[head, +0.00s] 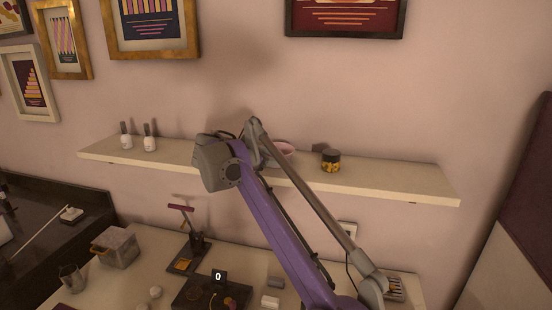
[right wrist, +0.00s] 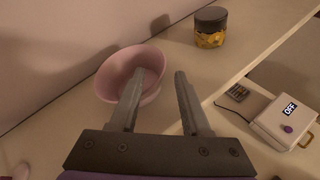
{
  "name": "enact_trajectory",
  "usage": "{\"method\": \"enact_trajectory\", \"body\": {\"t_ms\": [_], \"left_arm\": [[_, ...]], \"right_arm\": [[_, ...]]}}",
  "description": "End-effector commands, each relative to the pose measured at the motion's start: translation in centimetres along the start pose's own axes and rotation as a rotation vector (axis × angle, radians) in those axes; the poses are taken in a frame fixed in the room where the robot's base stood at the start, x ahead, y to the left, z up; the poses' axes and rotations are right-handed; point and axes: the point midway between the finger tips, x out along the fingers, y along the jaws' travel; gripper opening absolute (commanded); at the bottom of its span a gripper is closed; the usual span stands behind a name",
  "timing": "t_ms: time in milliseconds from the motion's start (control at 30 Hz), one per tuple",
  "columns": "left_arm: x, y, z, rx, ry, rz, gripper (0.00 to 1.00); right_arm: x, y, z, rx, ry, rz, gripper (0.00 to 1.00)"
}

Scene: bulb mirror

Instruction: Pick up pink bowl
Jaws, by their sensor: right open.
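The pink bowl (head: 284,150) sits on the wall shelf, partly hidden behind my right arm in the head view. In the right wrist view the pink bowl (right wrist: 118,74) shows its round inside, with one finger overlapping its right side. My right gripper (right wrist: 166,75) is open. Its left finger is in front of the bowl and its right finger is to the right of the bowl, over the shelf. I cannot tell whether the left finger touches the bowl. In the head view the right gripper's fingers are hidden behind the wrist. My left gripper is not in view.
A dark-lidded jar (head: 331,161) stands on the shelf (head: 400,183) just right of the bowl. Two small white bottles (head: 149,138) stand at the shelf's left. Below is a table with several items, including a grey bin (head: 117,247). Picture frames hang above.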

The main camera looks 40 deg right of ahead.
Motion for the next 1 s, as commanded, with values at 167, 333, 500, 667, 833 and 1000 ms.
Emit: {"method": "enact_trajectory", "body": {"t_ms": [167,333,500,667,833,1000], "left_arm": [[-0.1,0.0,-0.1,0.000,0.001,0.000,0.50],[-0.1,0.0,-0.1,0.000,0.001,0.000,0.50],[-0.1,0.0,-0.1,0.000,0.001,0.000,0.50],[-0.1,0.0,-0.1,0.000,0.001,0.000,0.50],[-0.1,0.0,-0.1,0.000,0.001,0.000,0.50],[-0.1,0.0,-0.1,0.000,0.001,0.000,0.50]], "right_arm": [[2.9,0.0,0.0,0.002,-0.001,-0.001,0.47],[3.5,0.0,0.0,0.001,0.000,0.000,0.47],[3.4,0.0,0.0,0.001,0.000,0.000,0.36],[3.4,0.0,0.0,0.001,0.000,0.000,0.07],[3.4,0.0,0.0,0.001,0.001,0.000,0.00],[3.4,0.0,-0.1,0.002,0.001,0.000,0.00]]}}
